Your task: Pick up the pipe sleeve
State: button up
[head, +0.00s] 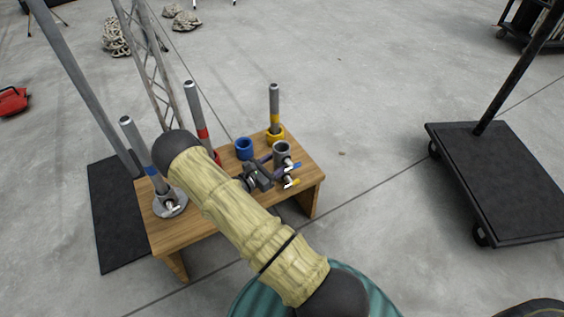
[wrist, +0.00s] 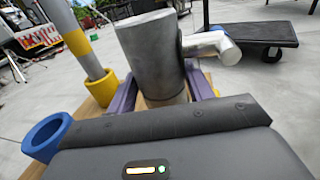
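A grey metal pipe sleeve (head: 282,148) with a silver side handle stands upright near the right end of the wooden table (head: 235,178). In the wrist view the sleeve (wrist: 150,55) fills the upper middle, its handle (wrist: 212,46) pointing right. My gripper (wrist: 161,88) has its two purple fingers on either side of the lower sleeve. Narrow gaps with wood behind show beside it, so the fingers look open. In the head view my gripper (head: 279,167) is at the sleeve's near side, partly hidden by my arm.
A blue ring (head: 244,148) and a yellow ring (head: 274,137) with an upright pole (head: 274,100) stand close by. A red-banded pole (head: 195,115) and a blue-banded pole (head: 140,145) rise farther left. A black cart (head: 500,185) stands to the right, with clear floor between.

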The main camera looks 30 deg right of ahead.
jog(key=shift+d+r, duration=0.1)
jog(key=shift+d, duration=0.05)
jog(key=shift+c, duration=0.9)
notch_tip(320, 180, up, 10)
jog(key=p, duration=0.5)
jog(key=shift+w+a+r+n+t, duration=0.2)
jog(key=shift+a+r+n+t, duration=0.1)
jog(key=shift+r+t, duration=0.2)
jog(key=w+a+r+n+t+y+p, duration=0.1)
jog(key=a+r+n+t+y+p, duration=0.1)
jog(key=a+n+t+y, duration=0.3)
jog(key=w+a+r+n+t+y+p, duration=0.1)
jog(key=a+r+n+t+y+p, duration=0.1)
jog(key=a+n+t+y, duration=0.4)
jog(key=a+t+y, duration=0.1)
jog(key=a, duration=0.2)
jog(key=shift+r, duration=0.1)
